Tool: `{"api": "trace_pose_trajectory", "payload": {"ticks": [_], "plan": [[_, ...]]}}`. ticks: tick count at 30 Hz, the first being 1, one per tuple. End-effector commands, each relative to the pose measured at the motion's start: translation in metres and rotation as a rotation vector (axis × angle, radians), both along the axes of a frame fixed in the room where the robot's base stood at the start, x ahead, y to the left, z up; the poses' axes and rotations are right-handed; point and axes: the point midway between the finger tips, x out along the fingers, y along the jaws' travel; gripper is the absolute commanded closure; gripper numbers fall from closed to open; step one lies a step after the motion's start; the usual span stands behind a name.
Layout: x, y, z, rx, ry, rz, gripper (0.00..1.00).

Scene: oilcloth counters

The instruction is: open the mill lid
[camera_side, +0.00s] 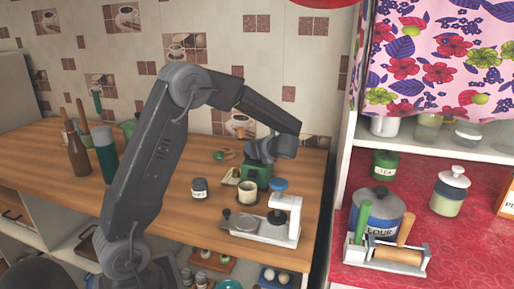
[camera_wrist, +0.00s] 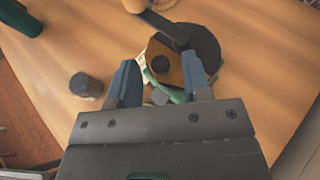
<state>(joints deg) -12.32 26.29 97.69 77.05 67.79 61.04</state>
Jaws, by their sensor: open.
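The mill shows in the side view as a green body (camera_side: 257,176) on the wooden counter, directly under my gripper (camera_side: 266,156). A dark crank arm (camera_wrist: 168,28) ends in a wooden knob (camera_wrist: 133,5). My gripper (camera_wrist: 160,62) is open, with one blue-grey finger on each side of the orange-brown part. I cannot tell whether the fingers touch it. Part of the mill is hidden by the gripper.
A cream cup (camera_side: 248,193) stands close in front of the mill, with a dark jar (camera_side: 199,188) to its left. Bottles (camera_side: 104,152) stand at the left.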

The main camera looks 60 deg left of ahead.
Motion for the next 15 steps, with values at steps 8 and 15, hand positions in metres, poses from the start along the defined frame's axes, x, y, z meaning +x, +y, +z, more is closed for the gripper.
{"api": "trace_pose_trajectory", "payload": {"ticks": [8, 15], "plan": [[-0.0001, 0.0019, -0.0008, 0.000, 0.000, 0.000, 0.56], [-0.0001, 0.0017, -0.0007, 0.000, 0.000, 0.000, 0.77]]}}
